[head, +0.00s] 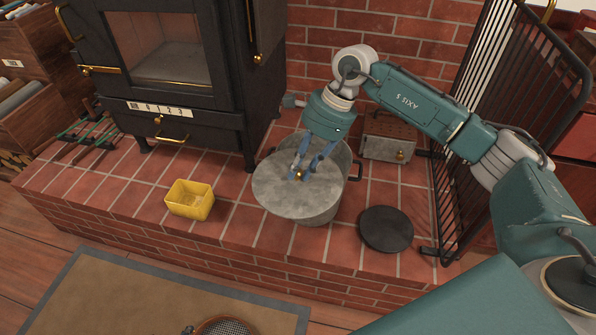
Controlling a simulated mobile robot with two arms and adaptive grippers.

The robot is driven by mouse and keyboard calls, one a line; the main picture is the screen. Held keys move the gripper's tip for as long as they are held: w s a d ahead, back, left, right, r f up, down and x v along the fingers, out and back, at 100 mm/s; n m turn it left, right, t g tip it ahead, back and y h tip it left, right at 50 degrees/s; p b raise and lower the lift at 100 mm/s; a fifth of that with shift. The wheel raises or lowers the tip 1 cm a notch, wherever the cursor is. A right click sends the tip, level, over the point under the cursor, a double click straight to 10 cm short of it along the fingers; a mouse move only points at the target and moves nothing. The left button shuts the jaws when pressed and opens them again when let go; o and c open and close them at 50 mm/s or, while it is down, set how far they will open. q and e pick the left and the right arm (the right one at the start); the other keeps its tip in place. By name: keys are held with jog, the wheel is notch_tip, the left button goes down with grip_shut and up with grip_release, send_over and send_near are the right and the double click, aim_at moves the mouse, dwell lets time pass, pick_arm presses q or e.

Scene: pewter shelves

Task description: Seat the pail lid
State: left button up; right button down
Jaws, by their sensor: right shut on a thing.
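A grey metal pail (318,212) stands on the brick hearth, with a dark handle on its right side. The round grey pail lid (277,185) lies across the pail's mouth, shifted to the left and toward the front. Part of the pail's inside shows behind the lid at the back right. My right gripper (298,174) comes down from above with blue fingers and is shut on the small brass knob at the lid's middle. Whether the lid's edge touches the rim all round cannot be told. My left gripper is not in view.
A black stove (190,118) stands behind left. A yellow box (189,200) sits left of the pail, and a black round disc (386,229) lies to the right. A small metal-fronted box (388,149) stands behind right, by a black fire screen (470,130). Fire tools lie far left.

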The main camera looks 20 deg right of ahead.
aim_at(305, 159)
jog(key=w+d+m+t+h+p, duration=0.1)
jog(key=m, duration=0.2)
jog(key=w+d+r+m+t+p, duration=0.1)
jog(key=w+m, duration=0.1)
jog(key=m, duration=0.2)
jog(key=w+d+r+m+t+h+p, duration=0.1)
jog(key=w+m, duration=0.1)
jog(key=m, duration=0.1)
jog(key=shift+w+d+m+h, duration=0.25)
jog(key=shift+d+m+h, duration=0.05)
jog(key=shift+d, duration=0.1)
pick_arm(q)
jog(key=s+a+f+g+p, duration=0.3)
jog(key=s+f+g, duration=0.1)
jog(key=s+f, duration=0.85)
pick_arm(e)
jog(key=w+d+r+m+h, duration=0.2)
jog(key=w+d+m+h, duration=0.15)
jog(key=m, duration=0.55)
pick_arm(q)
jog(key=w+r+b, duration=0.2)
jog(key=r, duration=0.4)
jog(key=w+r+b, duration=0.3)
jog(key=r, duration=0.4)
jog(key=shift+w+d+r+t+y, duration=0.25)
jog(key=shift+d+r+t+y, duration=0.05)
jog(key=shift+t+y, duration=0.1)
pick_arm(e)
notch_tip(305, 159, down, 6)
jog(key=shift+d+m, duration=0.4)
